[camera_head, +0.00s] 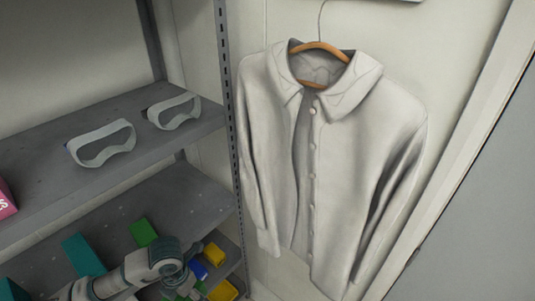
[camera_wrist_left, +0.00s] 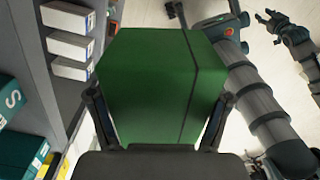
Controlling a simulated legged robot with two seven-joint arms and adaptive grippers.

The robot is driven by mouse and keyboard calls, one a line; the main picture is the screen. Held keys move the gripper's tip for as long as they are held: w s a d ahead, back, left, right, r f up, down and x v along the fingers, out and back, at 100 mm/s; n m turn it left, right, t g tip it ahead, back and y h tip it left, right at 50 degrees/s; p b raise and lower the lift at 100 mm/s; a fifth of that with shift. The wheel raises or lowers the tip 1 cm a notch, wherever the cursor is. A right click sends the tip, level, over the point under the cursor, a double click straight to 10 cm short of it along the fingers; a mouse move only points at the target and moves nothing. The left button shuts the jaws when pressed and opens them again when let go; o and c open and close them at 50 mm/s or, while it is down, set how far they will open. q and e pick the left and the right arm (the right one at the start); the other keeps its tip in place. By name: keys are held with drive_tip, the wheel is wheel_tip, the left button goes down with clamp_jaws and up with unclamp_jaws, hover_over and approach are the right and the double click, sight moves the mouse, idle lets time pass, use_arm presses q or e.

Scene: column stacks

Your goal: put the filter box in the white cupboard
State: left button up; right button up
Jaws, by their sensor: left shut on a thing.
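My left gripper (camera_wrist_left: 158,98) is shut on a green box (camera_wrist_left: 150,75) with a dark line down one side. The box fills the middle of the left wrist view, with a finger on each side. No readable label shows on it, so I cannot tell whether it is the filter box. In the head view my left gripper (camera_head: 188,268) is low at the shelf rack's right end, partly hidden among coloured boxes. What looks like my right gripper (camera_wrist_left: 264,16) is small at the top right of the left wrist view. No white cupboard is clearly in view.
A grey shelf rack (camera_head: 105,165) stands at the left, holding white goggles (camera_head: 100,143), a teal box (camera_head: 83,256) and yellow boxes (camera_head: 214,254). A white shirt (camera_head: 330,160) hangs right of it. White boxes (camera_wrist_left: 70,45) line a shelf in the left wrist view.

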use_arm(q)
drive_tip(key=m, duration=0.2)
drive_tip(key=shift+w+d+m, duration=0.1)
drive_tip(key=shift+w+m, duration=0.15)
drive_tip(key=shift+m, duration=0.15)
drive_tip(key=w+m, duration=0.1)
drive_tip(key=m, duration=0.2)
drive_tip(key=w+f+m, duration=0.1)
drive_tip(key=m, duration=0.2)
drive_tip(key=w+m, duration=0.1)
drive_tip(key=m, duration=0.2)
drive_tip(key=shift+w+d+f, duration=0.1)
drive_tip(key=shift+d+f, duration=0.15)
drive_tip(key=w+d+f+m, duration=0.1)
drive_tip(key=w+m, duration=0.4)
drive_tip(key=m, duration=1.4)
drive_tip(key=shift+w+f, duration=0.2)
drive_tip(key=shift+f, duration=0.5)
use_arm(e)
drive_tip(key=shift+s, duration=0.5)
